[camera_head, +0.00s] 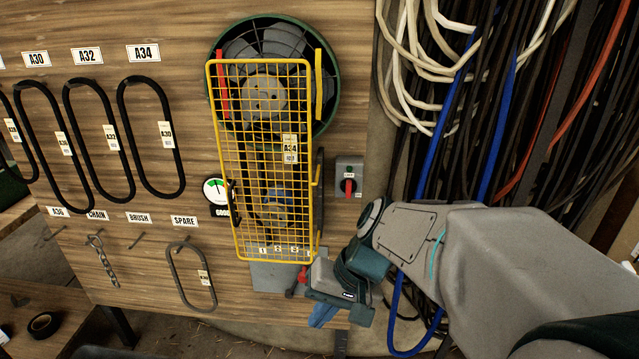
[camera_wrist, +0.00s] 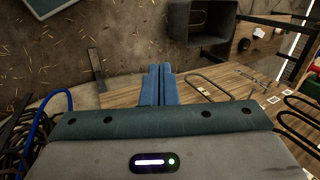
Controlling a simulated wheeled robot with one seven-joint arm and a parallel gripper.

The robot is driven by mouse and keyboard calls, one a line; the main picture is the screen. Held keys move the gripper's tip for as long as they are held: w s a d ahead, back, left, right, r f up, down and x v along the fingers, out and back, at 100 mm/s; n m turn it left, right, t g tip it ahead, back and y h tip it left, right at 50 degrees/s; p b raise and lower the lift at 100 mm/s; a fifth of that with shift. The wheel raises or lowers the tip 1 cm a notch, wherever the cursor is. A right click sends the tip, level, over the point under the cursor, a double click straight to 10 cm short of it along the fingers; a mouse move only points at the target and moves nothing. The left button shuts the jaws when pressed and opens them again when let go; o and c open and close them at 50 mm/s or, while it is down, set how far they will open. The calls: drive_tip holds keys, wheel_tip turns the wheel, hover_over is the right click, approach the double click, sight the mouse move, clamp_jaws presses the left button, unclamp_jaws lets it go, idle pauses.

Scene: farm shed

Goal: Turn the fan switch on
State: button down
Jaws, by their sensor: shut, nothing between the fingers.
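The fan switch (camera_head: 348,177) is a small grey box with a red knob, fixed to the wooden board right of the yellow guard. The red knob (camera_head: 348,187) looks upright; the small lettering around it is too small to read. My gripper (camera_head: 322,315) is below and a little left of the switch, apart from it, with its blue fingers pointing down. In the wrist view its fingers (camera_wrist: 157,72) are together and empty, with the straw-strewn floor beyond. The switch does not show in the wrist view. The fan (camera_head: 275,45) is round and dark with a green rim.
A yellow mesh guard (camera_head: 232,160) covers the belt and pulleys left of the switch. A round gauge (camera_head: 215,189) sits left of it. Black belts (camera_head: 150,135) hang on the board. Cables and hoses (camera_head: 470,110) hang at right. A grey bin (camera_wrist: 200,25) shows in the wrist view.

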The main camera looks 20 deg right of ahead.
drive_tip(key=w+d+m+t+y+b, duration=0.1)
drive_tip(key=w+m+t+y, duration=0.15)
drive_tip(key=w, duration=0.35)
drive_tip(key=m+t+b, duration=0.3)
drive_tip(key=m+t, duration=0.5)
drive_tip(key=t, duration=0.5)
approach(349, 189)
drive_tip(key=s+d, duration=0.1)
drive_tip(key=s+d+f, duration=0.1)
drive_tip(key=d, duration=0.1)
drive_tip(key=shift+d+f+n+g+h, duration=0.1)
drive_tip(key=shift+n+g+h, duration=0.15)
drive_tip(key=p+x, duration=0.2)
drive_tip(key=x, duration=0.8)
drive_tip(key=shift+f, duration=0.15)
